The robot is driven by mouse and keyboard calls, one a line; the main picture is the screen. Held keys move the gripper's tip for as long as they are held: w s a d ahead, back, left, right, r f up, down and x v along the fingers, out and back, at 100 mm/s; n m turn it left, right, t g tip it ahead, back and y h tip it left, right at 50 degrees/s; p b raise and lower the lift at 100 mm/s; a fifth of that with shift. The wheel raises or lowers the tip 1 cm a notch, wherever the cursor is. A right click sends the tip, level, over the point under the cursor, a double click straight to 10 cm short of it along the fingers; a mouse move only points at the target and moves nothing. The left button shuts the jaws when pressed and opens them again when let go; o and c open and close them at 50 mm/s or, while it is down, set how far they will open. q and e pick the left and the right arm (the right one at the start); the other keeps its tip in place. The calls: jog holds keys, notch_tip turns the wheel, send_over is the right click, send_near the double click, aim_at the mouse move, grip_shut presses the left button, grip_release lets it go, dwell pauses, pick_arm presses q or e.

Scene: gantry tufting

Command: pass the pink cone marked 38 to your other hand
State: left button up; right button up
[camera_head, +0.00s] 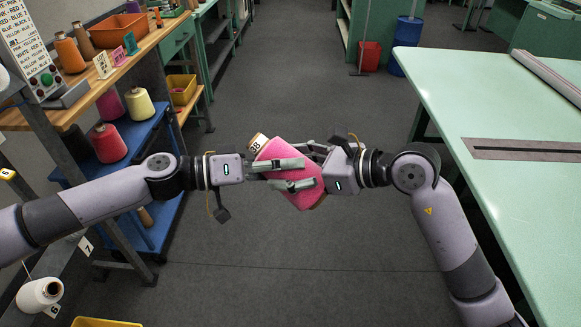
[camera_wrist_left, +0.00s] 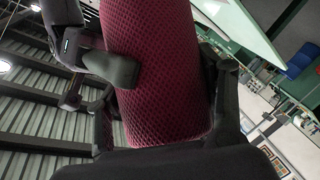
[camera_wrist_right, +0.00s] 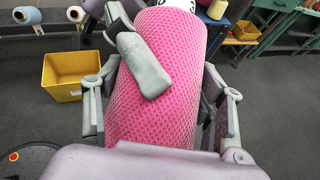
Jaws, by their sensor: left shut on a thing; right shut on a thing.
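The pink cone marked 38 (camera_head: 289,171) is held in the air between my two grippers in the head view. It is tilted, with its label end at the upper left. My left gripper (camera_head: 300,174) is shut on it from the left, its fingers lying across the near side. My right gripper (camera_head: 312,152) is shut on it from the right, partly hidden behind the cone. The cone fills the middle of the left wrist view (camera_wrist_left: 155,70) and of the right wrist view (camera_wrist_right: 165,75), with fingers around it in both.
A pale green table (camera_head: 500,110) stands at the right. A red bucket (camera_head: 369,57) is far back. Open floor lies between.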

pick_arm(q)
jog(key=shift+r, duration=0.1)
pick_arm(e)
jog(key=shift+s+a, duration=0.15)
jog(key=c, duration=0.5)
pick_arm(q)
jog(key=o, duration=1.3)
jog(key=shift+c, duration=0.2)
jog(key=o, duration=0.5)
jog(key=shift+c, duration=0.2)
